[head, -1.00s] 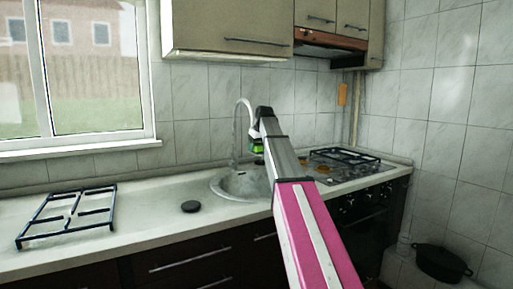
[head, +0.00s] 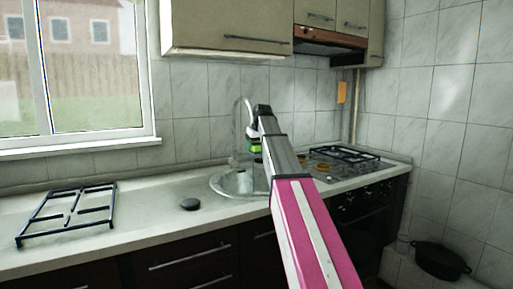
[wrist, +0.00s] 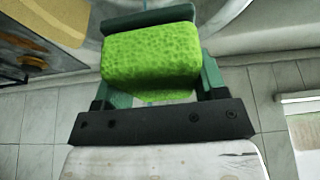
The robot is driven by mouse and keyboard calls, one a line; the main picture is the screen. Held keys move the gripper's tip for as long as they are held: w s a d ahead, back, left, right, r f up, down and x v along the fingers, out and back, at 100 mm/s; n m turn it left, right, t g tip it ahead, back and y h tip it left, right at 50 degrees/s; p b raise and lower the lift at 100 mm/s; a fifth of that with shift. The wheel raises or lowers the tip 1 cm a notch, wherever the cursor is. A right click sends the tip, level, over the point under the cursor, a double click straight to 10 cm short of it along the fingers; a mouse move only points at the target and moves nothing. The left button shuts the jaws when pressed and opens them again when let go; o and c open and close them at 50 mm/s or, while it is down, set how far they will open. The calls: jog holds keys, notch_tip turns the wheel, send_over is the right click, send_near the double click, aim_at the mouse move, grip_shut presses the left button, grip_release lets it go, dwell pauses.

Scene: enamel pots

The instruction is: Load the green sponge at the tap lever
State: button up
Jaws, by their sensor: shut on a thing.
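The green sponge (wrist: 150,62) is bright and textured, and it fills the middle of the wrist view between the teal fingers of my gripper (wrist: 155,75). My gripper is shut on it. In the head view only a small green part of the sponge (head: 254,149) shows, beside the end of my arm. The tap (head: 236,135) is a tall curved spout behind the sink, just left of my gripper. I cannot make out its lever, and I cannot tell whether the sponge touches the tap.
The round metal sink (head: 228,184) is below my gripper. A gas hob (head: 345,160) lies to the right. A black grate (head: 68,214) and a dark disc (head: 190,204) lie on the left counter. Wall cupboards (head: 228,28) hang above. A black pot (head: 440,260) sits low at right.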

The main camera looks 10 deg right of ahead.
aim_at(253, 145)
jog(key=shift+s+a, duration=0.25)
jog(key=shift+s, duration=0.4)
jog(key=shift+s+a, duration=0.3)
jog(key=shift+s, duration=0.4)
jog(key=shift+s+a, duration=0.25)
jog(key=shift+s, duration=0.4)
jog(key=s+a+r, duration=0.2)
jog(key=s+r, duration=0.2)
jog(key=shift+s, duration=0.3)
dwell(0.5)
